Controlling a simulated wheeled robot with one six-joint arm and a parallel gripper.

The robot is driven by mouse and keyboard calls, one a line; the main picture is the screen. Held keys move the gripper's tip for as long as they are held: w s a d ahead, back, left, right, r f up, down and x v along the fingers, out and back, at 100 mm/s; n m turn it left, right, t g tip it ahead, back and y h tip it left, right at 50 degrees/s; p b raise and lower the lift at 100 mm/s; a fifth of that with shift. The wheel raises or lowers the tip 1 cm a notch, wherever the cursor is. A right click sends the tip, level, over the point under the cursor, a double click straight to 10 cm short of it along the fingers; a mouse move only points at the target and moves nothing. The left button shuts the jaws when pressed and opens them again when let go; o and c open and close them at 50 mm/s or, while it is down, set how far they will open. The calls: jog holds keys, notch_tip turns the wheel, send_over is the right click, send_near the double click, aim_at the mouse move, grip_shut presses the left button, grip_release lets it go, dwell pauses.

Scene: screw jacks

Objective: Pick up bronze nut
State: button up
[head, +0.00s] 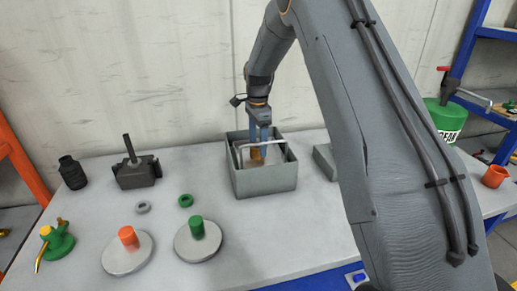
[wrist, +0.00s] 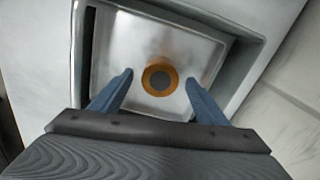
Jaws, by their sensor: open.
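The bronze nut (wrist: 148,84) shows in the wrist view as an orange-brown ring with a dark centre, in the middle of a shiny inner surface of a grey box. In the head view a bronze-orange piece (head: 256,157) shows inside the grey box (head: 266,184), just below my gripper (head: 259,143). My gripper points down into the box. In the wrist view its blue fingers are apart, one on each side of the nut, with visible gaps. I cannot tell the exact height of the fingertips over it.
The box walls (wrist: 78,50) surround the fingers closely. On the table stand an orange cylinder on a disc (head: 128,238), a green cylinder on a disc (head: 197,230), a grey ring (head: 143,207), a green ring (head: 186,200) and a dark block with a rod (head: 138,175).

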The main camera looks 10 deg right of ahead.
jog(key=shift+f, duration=1.1)
jog(key=c, duration=1.6)
jog(key=shift+r, duration=0.1)
grip_shut()
